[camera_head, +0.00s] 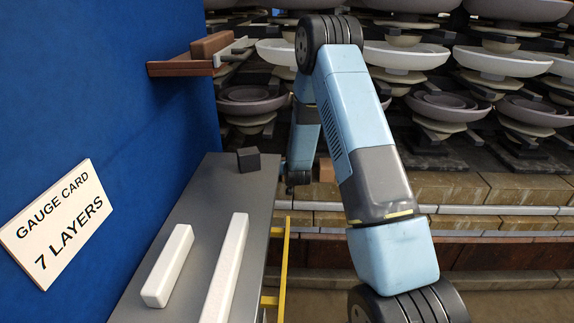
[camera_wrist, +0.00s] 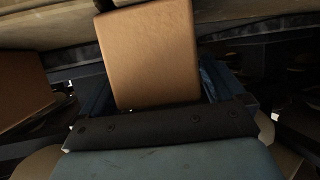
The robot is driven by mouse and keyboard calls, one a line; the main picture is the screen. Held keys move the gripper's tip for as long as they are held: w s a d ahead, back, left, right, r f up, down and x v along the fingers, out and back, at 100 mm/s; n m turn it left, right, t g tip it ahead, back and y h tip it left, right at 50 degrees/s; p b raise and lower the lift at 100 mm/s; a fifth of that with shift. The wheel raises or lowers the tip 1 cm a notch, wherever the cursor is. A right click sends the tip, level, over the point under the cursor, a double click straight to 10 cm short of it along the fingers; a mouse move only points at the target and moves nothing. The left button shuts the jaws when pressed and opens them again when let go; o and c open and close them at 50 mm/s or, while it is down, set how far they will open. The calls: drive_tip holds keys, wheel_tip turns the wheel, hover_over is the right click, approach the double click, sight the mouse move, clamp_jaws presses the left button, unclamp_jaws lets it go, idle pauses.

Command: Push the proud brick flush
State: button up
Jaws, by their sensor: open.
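In the wrist view a tan-brown brick (camera_wrist: 150,55) fills the middle, in front of my gripper (camera_wrist: 155,95). Dark blue jaw parts show on both sides of the brick, and its near end is close to the dark palm. I cannot tell whether anything touches it. A second brown brick (camera_wrist: 20,85) is at the left edge. In the head view my gripper (camera_head: 293,180) points down beyond the grey table, small and partly hidden. A small brown block (camera_head: 327,171) shows just right of it. I cannot tell which brick stands proud.
A grey table (camera_head: 205,215) carries two white bars (camera_head: 168,265) and a black cube (camera_head: 248,159). A blue wall with a card reading "GAUGE CARD 7 LAYERS" (camera_head: 57,222) is left. A ledge (camera_head: 180,68) holds a brown block (camera_head: 212,44). Stacked bowl-shaped insulators (camera_head: 500,62) fill the back.

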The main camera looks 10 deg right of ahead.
drive_tip(key=v, duration=1.3)
drive_tip(key=shift+s, duration=0.35)
drive_tip(key=shift+a+r, duration=0.1)
drive_tip(key=shift+r, duration=0.1)
